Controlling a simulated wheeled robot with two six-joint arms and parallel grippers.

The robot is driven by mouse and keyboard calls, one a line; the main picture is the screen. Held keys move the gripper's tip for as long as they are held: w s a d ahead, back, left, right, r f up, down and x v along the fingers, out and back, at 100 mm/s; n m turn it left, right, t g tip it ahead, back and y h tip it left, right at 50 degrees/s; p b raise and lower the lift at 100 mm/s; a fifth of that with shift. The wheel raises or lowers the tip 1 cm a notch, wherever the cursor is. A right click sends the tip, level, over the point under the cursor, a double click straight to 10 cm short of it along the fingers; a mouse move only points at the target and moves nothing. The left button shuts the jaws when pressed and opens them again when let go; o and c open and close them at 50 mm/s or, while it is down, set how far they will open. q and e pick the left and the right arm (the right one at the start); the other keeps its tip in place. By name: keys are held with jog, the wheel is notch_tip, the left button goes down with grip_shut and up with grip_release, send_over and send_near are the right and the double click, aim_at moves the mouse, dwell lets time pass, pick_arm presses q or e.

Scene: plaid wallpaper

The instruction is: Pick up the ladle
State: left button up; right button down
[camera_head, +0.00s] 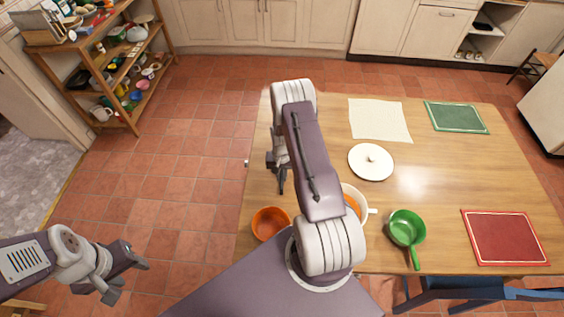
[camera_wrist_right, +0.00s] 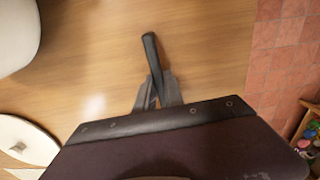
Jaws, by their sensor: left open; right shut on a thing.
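The ladle's dark handle (camera_wrist_right: 149,48) shows in the right wrist view, sticking out between the fingers of my right gripper (camera_wrist_right: 156,92), which is shut on it. Its bowl end is hidden or cannot be made out. In the head view the right gripper (camera_head: 277,162) is over the left part of the wooden table, with a dark, narrow piece (camera_head: 282,183) hanging below it. I cannot tell whether it touches the table. My left gripper (camera_head: 128,280) is open and empty over the tiled floor, left of the table.
On the table (camera_head: 446,170) are an orange bowl (camera_head: 270,223), a white pot (camera_head: 361,196) partly behind my right arm, a green pan (camera_head: 406,228), a white lid (camera_head: 371,162), a cloth (camera_head: 380,120), a green board (camera_head: 456,117) and a red board (camera_head: 505,237). Shelves (camera_head: 110,75) stand far left.

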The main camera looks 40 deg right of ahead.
dwell(0.5)
jog(key=shift+r, duration=0.45)
notch_tip(320, 180, up, 3)
jog(key=shift+w+r+b, duration=0.1)
jog(key=shift+b, duration=0.35)
jog(key=s+d+r+b, duration=0.1)
jog(key=s+d+r, duration=0.6)
jog(key=d, duration=0.2)
jog(key=shift+d, duration=0.2)
